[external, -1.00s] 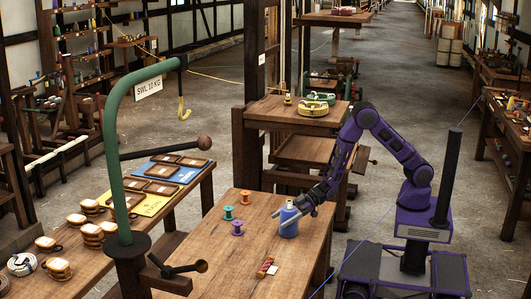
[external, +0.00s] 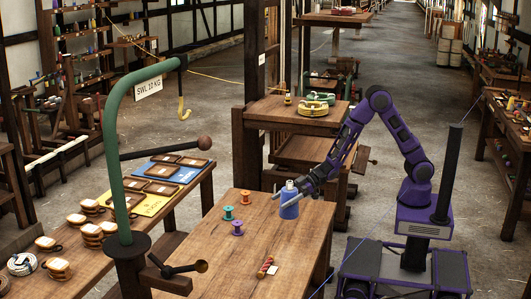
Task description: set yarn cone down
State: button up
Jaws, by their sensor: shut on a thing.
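The yarn cone (external: 289,211) is blue with a pale top and stands upright at the right part of the wooden table (external: 240,262). My gripper (external: 288,198) comes in from the upper right, its fingers around the upper part of the cone and shut on it. I cannot tell for sure whether the cone's base touches the tabletop or hangs a little above it.
A teal spool (external: 228,212), an orange spool (external: 244,196) and a purple spool (external: 238,228) stand left of the cone. A red and yellow item (external: 265,266) lies near the front beside a white card (external: 272,271). The table's middle is clear.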

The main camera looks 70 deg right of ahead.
jog(key=shift+d+r, duration=0.1)
jog(key=shift+r, duration=0.6)
jog(key=d+m+t+h+p, duration=0.2)
jog(key=d+m+h+p, duration=0.15)
jog(key=d, duration=1.75)
jog(key=shift+m+t, duration=0.25)
jog(key=shift+t, duration=0.05)
jog(key=shift+w+d+f+b, duration=0.1)
jog(key=shift+d+f+b, duration=0.2)
jog(key=shift+f, duration=1.3)
jog(key=shift+w+d+f+b, duration=0.1)
jog(key=shift+d+f+b, duration=0.15)
jog(key=shift+f, duration=1.4)
jog(key=shift+w+d+f+b, duration=0.1)
jog(key=shift+d+f+b, duration=0.2)
jog(key=shift+f, duration=1.3)
jog(key=shift+a+f+h, duration=0.1)
jog(key=shift+h, duration=0.25)
jog(key=shift+f+b, duration=0.15)
jog(key=shift+b, duration=0.2)
jog(key=o, duration=1.3)
jog(key=shift+c, duration=0.2)
